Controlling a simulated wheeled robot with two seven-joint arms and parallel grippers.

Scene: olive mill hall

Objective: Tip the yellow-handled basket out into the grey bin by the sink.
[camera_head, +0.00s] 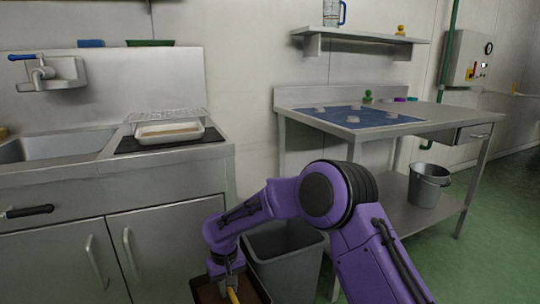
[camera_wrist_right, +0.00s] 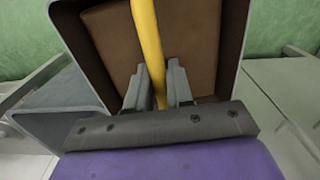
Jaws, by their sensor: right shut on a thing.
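The basket (camera_head: 262,289) shows at the bottom edge of the head view, dark-rimmed with a brown inside and partly cut off. Its yellow handle (camera_head: 233,296) rises under my right gripper (camera_head: 229,275). In the right wrist view the gripper (camera_wrist_right: 158,92) is shut on the yellow handle (camera_wrist_right: 147,40), with the basket's brown inside (camera_wrist_right: 105,45) behind it. I cannot tell whether the brown area is contents or the basket floor. The grey bin (camera_head: 283,265) stands on the floor just right of the basket, partly hidden by my right arm. My left gripper is out of view.
The sink (camera_head: 60,146) and its cabinet (camera_head: 170,245) stand at the left, with a white tray (camera_head: 169,132) on top. A steel table (camera_head: 440,122) with a blue mat (camera_head: 350,115) stands right. A grey bucket (camera_head: 428,186) sits on its lower shelf. Green floor is clear at right.

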